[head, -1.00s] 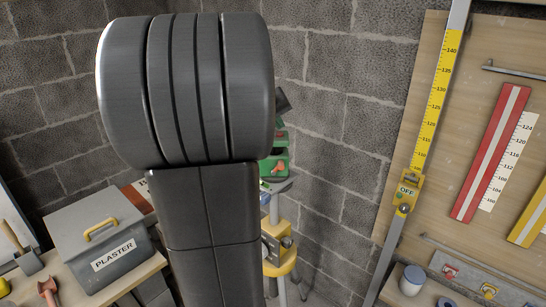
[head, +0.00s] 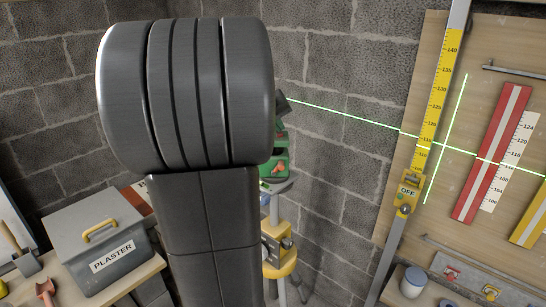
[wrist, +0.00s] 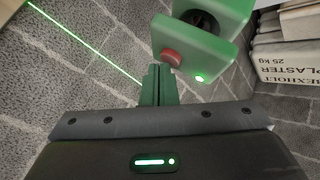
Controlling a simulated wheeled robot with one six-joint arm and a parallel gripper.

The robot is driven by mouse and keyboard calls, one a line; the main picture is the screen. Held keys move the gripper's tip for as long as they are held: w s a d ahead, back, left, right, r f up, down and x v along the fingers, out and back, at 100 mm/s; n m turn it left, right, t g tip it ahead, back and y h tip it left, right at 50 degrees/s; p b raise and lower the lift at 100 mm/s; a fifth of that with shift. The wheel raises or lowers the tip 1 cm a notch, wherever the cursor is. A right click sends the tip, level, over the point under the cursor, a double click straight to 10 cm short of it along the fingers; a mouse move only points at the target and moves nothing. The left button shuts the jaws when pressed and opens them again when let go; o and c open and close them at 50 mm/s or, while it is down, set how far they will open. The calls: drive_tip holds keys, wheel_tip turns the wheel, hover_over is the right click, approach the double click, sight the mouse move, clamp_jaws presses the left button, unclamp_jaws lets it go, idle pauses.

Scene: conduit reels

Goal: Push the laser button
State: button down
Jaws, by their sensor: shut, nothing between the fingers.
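The green laser unit (wrist: 190,50) stands at the top of the wrist view, with a red button (wrist: 172,57) on its face. A small green light (wrist: 200,78) glows on that face. My gripper (wrist: 158,70) is shut and empty, with its tips right by the button. I cannot tell whether they touch it. In the head view the laser unit (head: 283,150) is partly hidden behind my arm, and my gripper is hidden there. Green laser lines (head: 350,115) run across the wall and the board, one level and one upright.
The laser unit stands on a yellow tripod (head: 283,262) in the corner. A grey plaster box (head: 92,250) sits on a bench at left. A yellow measuring staff (head: 432,105) leans by the wooden board (head: 490,60). Plaster bags (wrist: 285,65) lie at right in the wrist view.

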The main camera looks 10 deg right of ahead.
drive_tip(key=shift+r, duration=0.35)
wheel_tip(320, 180, up, 6)
drive_tip(key=p, duration=0.4)
drive_tip(key=shift+p, duration=0.3)
